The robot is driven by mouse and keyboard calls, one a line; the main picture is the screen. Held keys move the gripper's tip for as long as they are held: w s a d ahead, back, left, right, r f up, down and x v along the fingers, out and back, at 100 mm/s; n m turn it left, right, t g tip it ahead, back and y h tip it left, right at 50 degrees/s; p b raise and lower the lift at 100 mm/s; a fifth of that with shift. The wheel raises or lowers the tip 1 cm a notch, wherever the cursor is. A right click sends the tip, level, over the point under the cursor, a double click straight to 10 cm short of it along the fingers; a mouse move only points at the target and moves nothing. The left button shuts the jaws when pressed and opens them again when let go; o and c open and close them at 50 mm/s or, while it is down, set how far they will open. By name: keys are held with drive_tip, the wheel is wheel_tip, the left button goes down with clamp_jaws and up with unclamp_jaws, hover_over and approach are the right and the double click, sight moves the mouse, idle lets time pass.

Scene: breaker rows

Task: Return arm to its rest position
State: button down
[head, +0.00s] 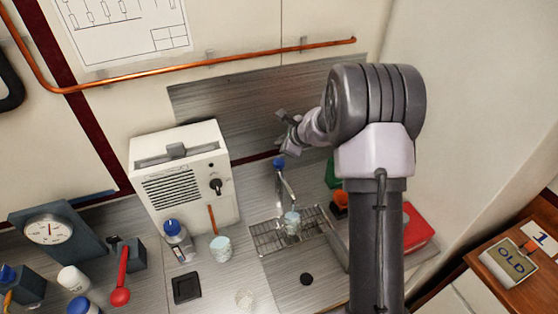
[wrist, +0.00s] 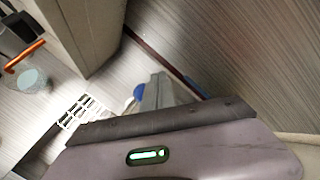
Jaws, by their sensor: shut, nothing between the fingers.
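My gripper (head: 284,132) is raised in front of the metal backsplash in the head view, above the small sink area and to the right of the white box-shaped device. Its fingers look closed and hold nothing. In the wrist view the dark edge of my gripper's body fills the lower part, and a pale faucet with blue parts shows just beyond it. My arm rises at the right of the head view and bends over toward the backsplash.
The white device (head: 180,175) with a dial stands on the counter. A blue-topped faucet (head: 281,178) and a drain grid (head: 268,236) lie below my gripper. A copper pipe (head: 200,68) runs along the wall. Bottles and cups stand at the left front.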

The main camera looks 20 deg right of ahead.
idle(0.4)
drive_tip(key=s+a+r+n+g+y+b, duration=0.1)
drive_tip(key=s+a+r+n+y+b, duration=0.3)
drive_tip(key=s+a+n+b, duration=0.9)
drive_tip(key=s+a+f+n+h+b, duration=0.1)
drive_tip(key=s+f+n+b, duration=0.1)
drive_tip(key=s, duration=0.7)
drive_tip(key=s+a+f+n+g+h+b, duration=0.1)
drive_tip(key=s+a+f+n+b, duration=0.1)
drive_tip(key=s, duration=0.7)
drive_tip(key=s+a+f+n+g+h+b, duration=0.1)
drive_tip(key=s+f+n+b, duration=0.2)
drive_tip(key=s, duration=0.6)
drive_tip(key=shift+a+f+h+b, duration=0.3)
drive_tip(key=shift+a+f+h, duration=0.05)
drive_tip(key=shift+f+h, duration=0.1)
